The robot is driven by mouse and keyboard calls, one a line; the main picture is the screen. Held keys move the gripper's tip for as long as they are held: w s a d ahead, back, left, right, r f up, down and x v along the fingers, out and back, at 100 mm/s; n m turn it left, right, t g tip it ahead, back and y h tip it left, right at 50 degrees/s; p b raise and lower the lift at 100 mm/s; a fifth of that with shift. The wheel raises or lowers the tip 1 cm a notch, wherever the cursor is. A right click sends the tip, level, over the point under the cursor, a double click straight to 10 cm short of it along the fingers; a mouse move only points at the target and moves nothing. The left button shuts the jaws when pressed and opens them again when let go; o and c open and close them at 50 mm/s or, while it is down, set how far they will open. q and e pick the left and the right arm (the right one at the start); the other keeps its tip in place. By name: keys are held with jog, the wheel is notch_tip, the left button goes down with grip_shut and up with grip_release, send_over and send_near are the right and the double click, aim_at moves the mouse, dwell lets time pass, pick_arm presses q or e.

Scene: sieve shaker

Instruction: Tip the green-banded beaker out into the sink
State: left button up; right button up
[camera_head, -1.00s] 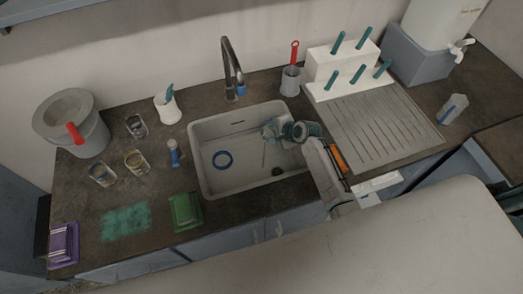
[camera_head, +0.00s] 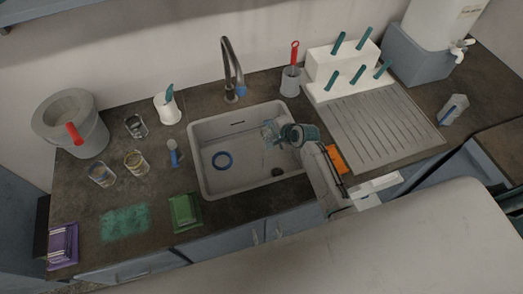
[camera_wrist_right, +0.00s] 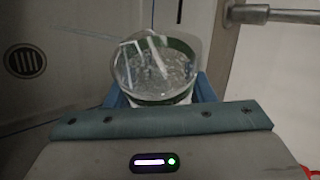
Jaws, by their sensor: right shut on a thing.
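The green-banded beaker (camera_wrist_right: 155,70) is clear glass; its green band and open mouth show in the right wrist view. It looks wet or holds some clear liquid inside; I cannot tell how much. My right gripper (camera_wrist_right: 155,95) is shut on it, with a blue finger on either side. In the head view the beaker (camera_head: 268,133) is small and partly hidden by my right gripper (camera_head: 275,134), above the right half of the sink (camera_head: 215,185). The beaker's exact tilt is hard to tell. My left gripper is not in view.
Other beakers, black-banded (camera_head: 136,126), yellow-banded (camera_head: 136,162) and blue-banded (camera_head: 102,174), stand on the left counter. A drainboard (camera_head: 385,130) with a white peg rack (camera_head: 340,65) is right.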

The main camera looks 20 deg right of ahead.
jog(key=shift+s+a+r+n+t+h+p, duration=0.3)
jog(key=shift+s+a+r+t+h+p, duration=0.15)
jog(key=shift+p, duration=0.25)
dwell(0.5)
jog(key=shift+a+r+n+t+h+p, duration=0.1)
jog(key=shift+r+n+t+h+p, duration=0.25)
jog(key=shift+n+t+p, duration=0.15)
dwell(1.0)
